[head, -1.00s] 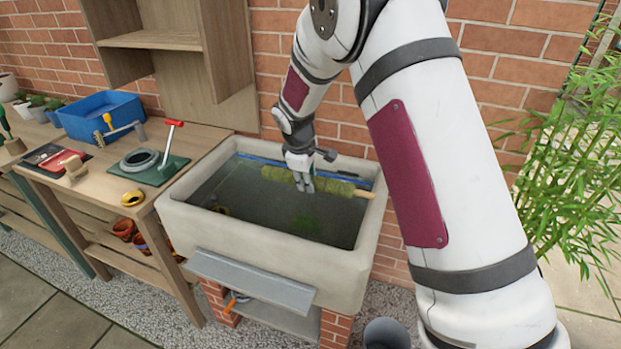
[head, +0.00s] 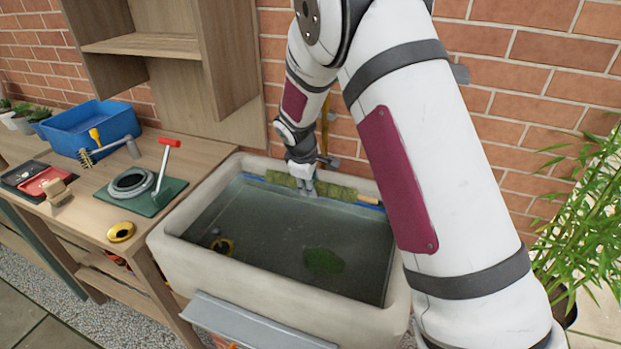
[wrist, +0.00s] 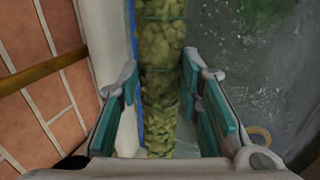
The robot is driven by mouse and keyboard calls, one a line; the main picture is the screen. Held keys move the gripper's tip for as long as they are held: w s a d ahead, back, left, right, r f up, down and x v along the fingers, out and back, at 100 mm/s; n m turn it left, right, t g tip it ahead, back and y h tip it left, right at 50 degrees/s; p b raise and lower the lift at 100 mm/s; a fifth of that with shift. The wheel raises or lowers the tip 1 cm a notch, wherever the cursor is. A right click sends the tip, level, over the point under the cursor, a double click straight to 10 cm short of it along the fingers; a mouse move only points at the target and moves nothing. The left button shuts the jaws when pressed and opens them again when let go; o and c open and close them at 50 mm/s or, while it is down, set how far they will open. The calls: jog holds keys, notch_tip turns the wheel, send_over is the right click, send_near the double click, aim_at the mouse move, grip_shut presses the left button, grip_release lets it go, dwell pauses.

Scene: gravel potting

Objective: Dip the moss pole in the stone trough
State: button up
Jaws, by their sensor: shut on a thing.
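The moss pole (head: 335,191) is a green mossy cylinder with a pale wooden end. It lies level along the back side of the stone trough (head: 268,311), over the water near the back wall. My gripper (head: 306,187) is shut on the pole around its middle, reaching down from above. In the wrist view the moss pole (wrist: 160,75) runs between the teal-padded fingers of my gripper (wrist: 160,115). I cannot tell whether the pole touches the water. The trough holds dark water with a green patch (head: 323,261) in it.
A wooden bench (head: 85,215) to the left holds a blue tub (head: 95,127), a green board (head: 140,197) with a grey ring and a red-handled tool, and a yellow ring (head: 121,232). A brick wall stands behind the trough. A leafy plant (head: 590,220) is at the right.

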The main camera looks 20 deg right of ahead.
jog(key=shift+f+b, duration=5.3)
jog(key=shift+f, duration=3.7)
jog(key=shift+r+p, duration=5.65)
jog(key=shift+r, duration=4.4)
